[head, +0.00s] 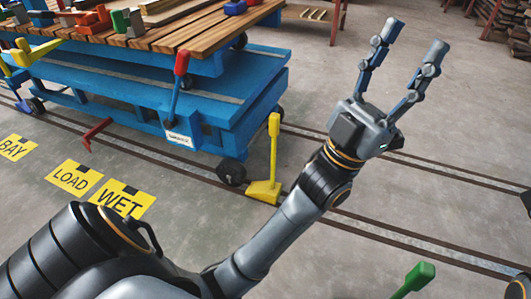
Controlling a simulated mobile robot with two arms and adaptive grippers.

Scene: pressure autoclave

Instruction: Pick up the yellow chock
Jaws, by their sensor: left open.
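The yellow chock (264,190) stands on the floor at the rail, just right of a black cart wheel (231,174). It has a wedge-like base and an upright post with a thicker yellow grip on top. My left gripper (415,40) is above and to the right of the chock in the picture, fingers spread and empty, pointing up and away from it. My left forearm passes close to the right side of the chock's base in the picture; I cannot tell the gap in depth. My right gripper is not in view.
A blue cart (180,100) with a slatted wooden top carries several coloured tools. A red-handled lever (181,64) rises at its side. Another yellow object (35,52) is at the upper left. A green handle (415,278) shows at lower right. Yellow floor signs lie left. Floor at right is open.

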